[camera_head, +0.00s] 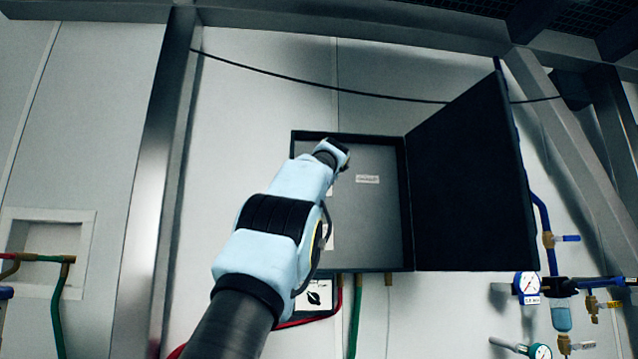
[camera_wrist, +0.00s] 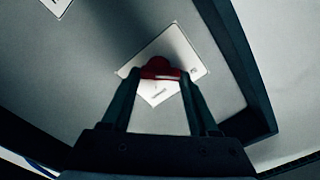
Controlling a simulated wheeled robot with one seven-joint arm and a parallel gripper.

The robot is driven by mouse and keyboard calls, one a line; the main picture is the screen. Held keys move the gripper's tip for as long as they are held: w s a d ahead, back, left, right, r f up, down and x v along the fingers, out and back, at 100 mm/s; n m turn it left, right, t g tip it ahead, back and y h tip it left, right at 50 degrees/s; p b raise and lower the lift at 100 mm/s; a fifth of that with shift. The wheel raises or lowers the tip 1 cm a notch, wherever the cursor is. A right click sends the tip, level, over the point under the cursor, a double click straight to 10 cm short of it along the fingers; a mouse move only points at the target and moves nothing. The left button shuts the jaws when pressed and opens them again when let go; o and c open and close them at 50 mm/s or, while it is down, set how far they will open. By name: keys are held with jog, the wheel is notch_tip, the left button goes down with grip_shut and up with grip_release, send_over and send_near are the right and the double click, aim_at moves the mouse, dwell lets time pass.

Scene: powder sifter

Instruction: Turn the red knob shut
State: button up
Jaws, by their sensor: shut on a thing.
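The red knob (camera_wrist: 160,70) shows in the wrist view, on a white label plate (camera_wrist: 188,52) fixed to a grey panel. My gripper (camera_wrist: 158,80) has its two fingers on either side of the knob and is shut on it. In the head view my arm reaches into an open wall box, and my gripper (camera_head: 338,152) is at the box's upper left. The knob is hidden there behind my arm. The small marks on the plate are too blurred to read.
The box (camera_head: 388,225) has a dark door (camera_head: 470,180) swung open to the right. Hoses run below the box. A pressure gauge (camera_head: 527,283) and valves stand at the lower right. A recess with pipes (camera_head: 48,225) is at the left.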

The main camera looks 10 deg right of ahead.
jog(key=shift+f, duration=0.15)
jog(key=o, duration=1.4)
jog(key=shift+s+a+b, duration=0.15)
jog(key=shift+s+b, duration=1.75)
jog(key=shift+s, duration=0.8)
jog(key=shift+s+a+b, duration=0.15)
jog(key=shift+s+b, duration=1.7)
jog(key=shift+s, duration=0.8)
